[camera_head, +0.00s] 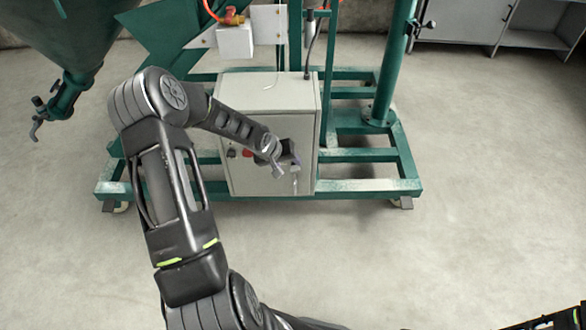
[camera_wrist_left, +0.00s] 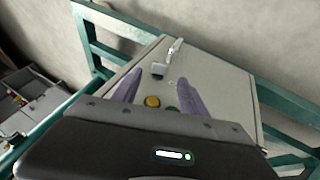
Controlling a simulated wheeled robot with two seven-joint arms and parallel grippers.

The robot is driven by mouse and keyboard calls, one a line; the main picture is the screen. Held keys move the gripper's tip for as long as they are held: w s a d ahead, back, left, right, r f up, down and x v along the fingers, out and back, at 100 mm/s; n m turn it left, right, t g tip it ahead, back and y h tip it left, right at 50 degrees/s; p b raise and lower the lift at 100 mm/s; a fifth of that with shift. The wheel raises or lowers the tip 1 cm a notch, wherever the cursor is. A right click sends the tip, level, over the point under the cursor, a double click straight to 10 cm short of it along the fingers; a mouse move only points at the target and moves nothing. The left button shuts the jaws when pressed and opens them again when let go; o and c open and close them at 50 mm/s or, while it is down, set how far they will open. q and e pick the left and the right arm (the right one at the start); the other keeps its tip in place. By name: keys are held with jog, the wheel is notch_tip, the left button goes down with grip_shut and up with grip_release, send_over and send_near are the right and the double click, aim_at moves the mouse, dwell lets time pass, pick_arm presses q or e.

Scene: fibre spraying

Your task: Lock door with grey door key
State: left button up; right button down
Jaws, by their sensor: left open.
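A light grey control cabinet (camera_head: 268,95) stands on a green frame in the head view. Its door looks shut; the cabinet front (camera_wrist_left: 215,85) fills the middle of the left wrist view. My right gripper does not show.
A red button (camera_head: 247,153) is on the cabinet front; a yellow button (camera_wrist_left: 152,101) and a green button (camera_wrist_left: 172,108) show near my fingers. Green frame rails (camera_head: 365,187) surround the cabinet's base. A green hopper (camera_head: 70,35) hangs at upper left. The right floor is clear.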

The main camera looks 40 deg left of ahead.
aim_at(295, 169)
pick_arm(q)
jog(key=b+x, duration=0.1)
jog(key=x, duration=0.5)
jog(key=shift+b, duration=0.3)
jog(key=shift+c, duration=0.3)
grip_shut()
